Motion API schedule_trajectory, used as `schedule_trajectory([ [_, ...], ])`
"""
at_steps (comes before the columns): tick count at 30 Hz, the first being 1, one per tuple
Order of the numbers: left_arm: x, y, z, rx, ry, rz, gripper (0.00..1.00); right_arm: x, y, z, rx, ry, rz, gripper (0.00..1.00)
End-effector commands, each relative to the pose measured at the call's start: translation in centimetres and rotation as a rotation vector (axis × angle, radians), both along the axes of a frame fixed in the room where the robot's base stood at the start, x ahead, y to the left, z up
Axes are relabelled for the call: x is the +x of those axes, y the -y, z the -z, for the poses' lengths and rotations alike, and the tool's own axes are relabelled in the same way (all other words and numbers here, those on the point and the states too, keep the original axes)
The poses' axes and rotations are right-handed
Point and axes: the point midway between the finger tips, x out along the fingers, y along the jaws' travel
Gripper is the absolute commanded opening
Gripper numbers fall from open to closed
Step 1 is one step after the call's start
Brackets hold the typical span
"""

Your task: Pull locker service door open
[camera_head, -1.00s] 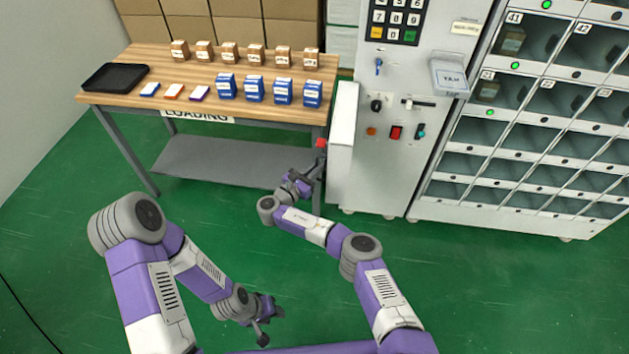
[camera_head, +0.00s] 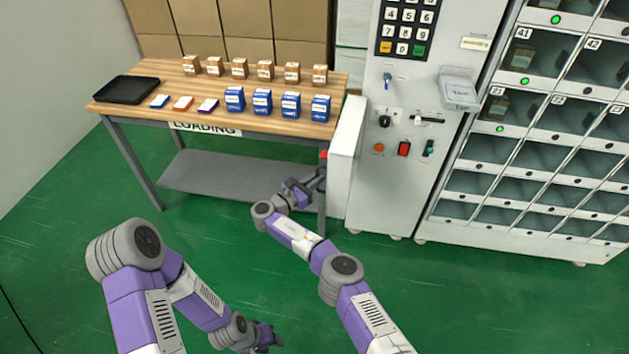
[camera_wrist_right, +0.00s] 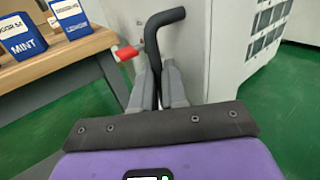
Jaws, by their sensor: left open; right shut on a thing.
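The locker service door (camera_head: 345,165) is a pale panel at the left side of the white cabinet (camera_head: 398,190), beside the table's right end. I cannot tell how far it stands open. My right gripper (camera_head: 320,178) is at its left edge. In the right wrist view my right gripper (camera_wrist_right: 157,75) is shut on a bent black handle (camera_wrist_right: 153,40), whose top sticks out above the fingers. A red piece (camera_wrist_right: 126,53) is just left of the handle and also shows in the head view (camera_head: 323,155). My left gripper (camera_head: 272,338) is open and empty, low over the floor.
The wooden loading table (camera_head: 150,105) holds several boxes and a black tray (camera_head: 127,89). Its legs and lower shelf (camera_head: 215,175) are close left of my right gripper. A locker grid (camera_head: 540,150) stands at the right. The green floor (camera_head: 220,270) in front is clear.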

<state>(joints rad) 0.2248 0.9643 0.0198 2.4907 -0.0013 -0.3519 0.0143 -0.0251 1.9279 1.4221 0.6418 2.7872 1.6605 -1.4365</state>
Motion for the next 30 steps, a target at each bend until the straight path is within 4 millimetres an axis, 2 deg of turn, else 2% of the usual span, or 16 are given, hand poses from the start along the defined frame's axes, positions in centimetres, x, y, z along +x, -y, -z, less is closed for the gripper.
schedule_trajectory([
  [1,0.0,0.0,0.0,0.0,0.0,0.0,0.43,0.2,0.9,-0.5,-0.008,0.007,0.015,0.0],
  [3,0.0,0.0,0.0,0.0,0.0,0.0,0.43,0.2,0.9,-0.5,-0.008,0.007,0.015,0.0],
  [4,0.0,0.0,0.0,0.0,0.0,0.0,0.43,0.2,0.9,-0.5,-0.009,0.006,0.015,0.14],
  [9,0.0,0.0,0.0,0.0,0.0,0.0,0.43,0.2,0.7,-0.4,-0.006,0.005,0.011,0.38],
  [20,0.0,0.0,-0.4,0.0,0.0,0.0,0.43,-0.4,-0.3,-0.3,-0.003,0.003,0.005,0.38],
  [30,0.0,0.0,-2.2,0.0,0.0,0.0,0.43,-3.7,-4.5,-0.4,-0.004,0.003,0.004,0.38],
])
